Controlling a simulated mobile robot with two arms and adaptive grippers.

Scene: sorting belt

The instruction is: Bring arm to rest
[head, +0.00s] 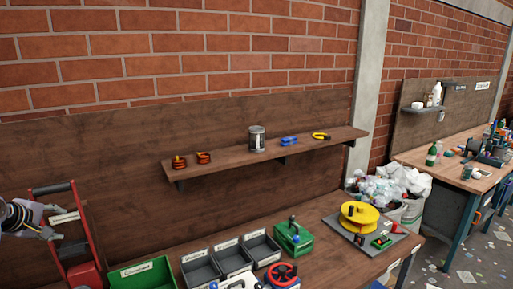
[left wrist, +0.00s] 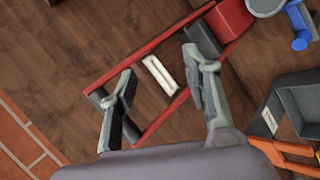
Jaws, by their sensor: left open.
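My left gripper (head: 52,229) comes in at the left edge of the head view, in front of a red frame. In the left wrist view my left gripper (left wrist: 163,95) has its two fingers spread wide with nothing between them. The red frame (left wrist: 150,67) with a white label (left wrist: 160,75) shows beyond the fingers. I cannot tell whether a finger touches it. My right gripper is in neither view.
The red frame (head: 91,236) stands at the bench's left. Grey bins (head: 200,269), a green bin (head: 142,273) and a green carrier (head: 293,238) line the bench. A yellow reel (head: 359,215) lies at right. A wall shelf (head: 230,160) holds small items.

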